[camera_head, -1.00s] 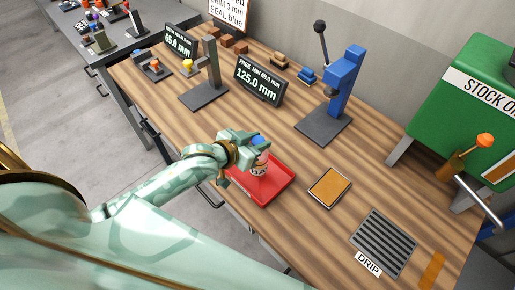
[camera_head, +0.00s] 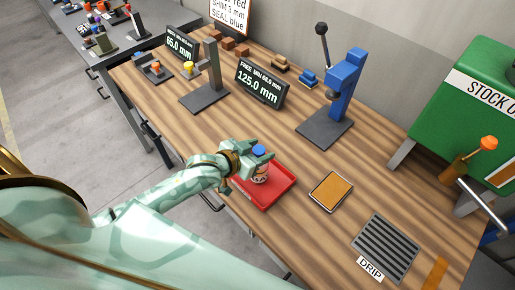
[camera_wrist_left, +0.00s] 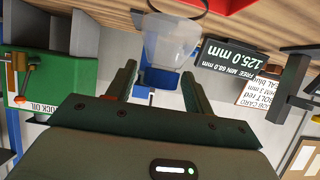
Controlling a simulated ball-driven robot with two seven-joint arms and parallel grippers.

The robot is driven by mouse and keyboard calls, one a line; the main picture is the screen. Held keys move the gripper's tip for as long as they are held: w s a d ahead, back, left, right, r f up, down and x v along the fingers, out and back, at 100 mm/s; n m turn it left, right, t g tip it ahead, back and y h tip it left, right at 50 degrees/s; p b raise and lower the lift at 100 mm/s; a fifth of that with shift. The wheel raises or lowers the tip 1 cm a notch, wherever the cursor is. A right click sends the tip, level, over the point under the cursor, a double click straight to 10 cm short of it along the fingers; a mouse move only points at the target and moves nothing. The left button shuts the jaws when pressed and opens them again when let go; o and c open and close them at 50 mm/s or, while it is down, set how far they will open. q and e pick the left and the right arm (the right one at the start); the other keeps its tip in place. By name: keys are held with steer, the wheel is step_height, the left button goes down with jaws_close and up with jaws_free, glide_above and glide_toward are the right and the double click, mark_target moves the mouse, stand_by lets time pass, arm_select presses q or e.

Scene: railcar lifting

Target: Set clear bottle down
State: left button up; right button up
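The clear bottle (camera_head: 260,174) has a blue cap (camera_head: 258,151) and stands upright over the red tray (camera_head: 283,190) in the head view. Its see-through body also shows in the left wrist view (camera_wrist_left: 171,40), just past the fingertips. The gripper hides part of it in the head view, and I cannot tell exactly how its base meets the tray. My left gripper (camera_wrist_left: 160,80) is around the bottle's upper part, its two fingers apart with a gap visible beside the bottle. My right gripper is not in view.
An orange pad (camera_head: 330,191) lies right of the tray, with a drip grate (camera_head: 385,246) beyond. A blue press (camera_head: 345,90), a display (camera_head: 261,82) and a green stock oil tank (camera_head: 470,105) stand farther back. Bare wood lies between the tray and the press.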

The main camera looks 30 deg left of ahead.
arm_select(q)
steer(key=shift+r, duration=0.15)
steer(key=p+v, duration=0.1)
steer(key=v, duration=1.1)
